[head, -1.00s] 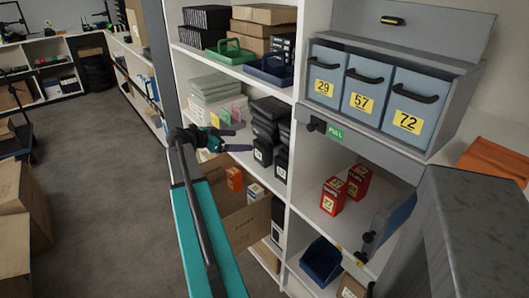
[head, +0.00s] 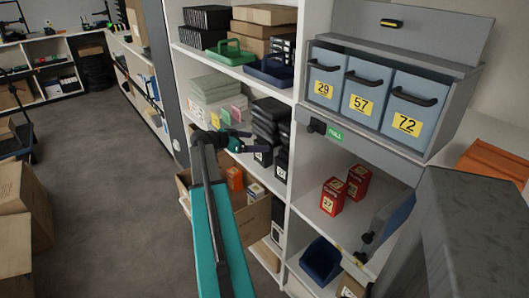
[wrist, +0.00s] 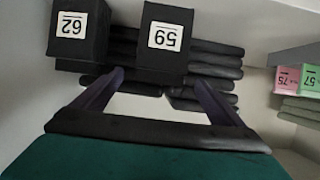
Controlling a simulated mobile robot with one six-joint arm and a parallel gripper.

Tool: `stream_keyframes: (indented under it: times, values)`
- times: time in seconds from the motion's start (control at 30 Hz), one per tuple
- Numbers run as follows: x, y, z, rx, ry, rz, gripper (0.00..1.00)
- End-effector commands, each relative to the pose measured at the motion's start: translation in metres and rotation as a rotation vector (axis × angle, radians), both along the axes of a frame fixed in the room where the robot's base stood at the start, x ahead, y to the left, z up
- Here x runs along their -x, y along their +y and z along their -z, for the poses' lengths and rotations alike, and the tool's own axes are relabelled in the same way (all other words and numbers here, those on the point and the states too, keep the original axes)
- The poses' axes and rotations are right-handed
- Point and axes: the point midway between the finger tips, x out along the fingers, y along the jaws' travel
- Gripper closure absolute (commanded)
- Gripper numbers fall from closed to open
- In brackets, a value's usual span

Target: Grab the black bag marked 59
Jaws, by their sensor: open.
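The black bag marked 59 (wrist: 171,58) stands at the front of a shelf, its white label upside down in the wrist view. In the head view, a black bag partly behind my gripper (head: 262,158) appears to be the same one. My gripper (wrist: 160,88) is open and empty. Its two dark fingers point at the bag, one on each side of it in the wrist view. I cannot tell whether they touch it. In the head view my gripper (head: 256,146) is at the front of the dark stack.
Another black bag marked 62 (wrist: 84,47) stands close beside it. Flat black packs (wrist: 215,72) are stacked behind. Pink and green tags 75 and 57 (wrist: 288,80) sit on the far side.

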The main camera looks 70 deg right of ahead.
Motion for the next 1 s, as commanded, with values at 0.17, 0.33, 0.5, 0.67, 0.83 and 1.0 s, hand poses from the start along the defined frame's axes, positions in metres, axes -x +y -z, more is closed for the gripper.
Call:
stream_keyframes:
  times: [0.17, 0.33, 0.5, 0.67, 0.83, 1.0]
  values:
    - [0.001, -0.001, 0.000, 0.000, 0.000, 0.000, 0.08]
    - [0.007, -0.009, 0.003, -0.001, 0.001, 0.001, 0.08]
    - [0.019, -0.024, 0.009, -0.001, 0.000, 0.003, 0.08]
    - [0.027, -0.036, 0.016, -0.001, 0.000, 0.002, 0.08]
    - [0.030, -0.039, 0.019, 0.000, 0.000, 0.001, 0.08]
    - [0.030, -0.039, 0.019, 0.000, 0.000, 0.000, 0.08]
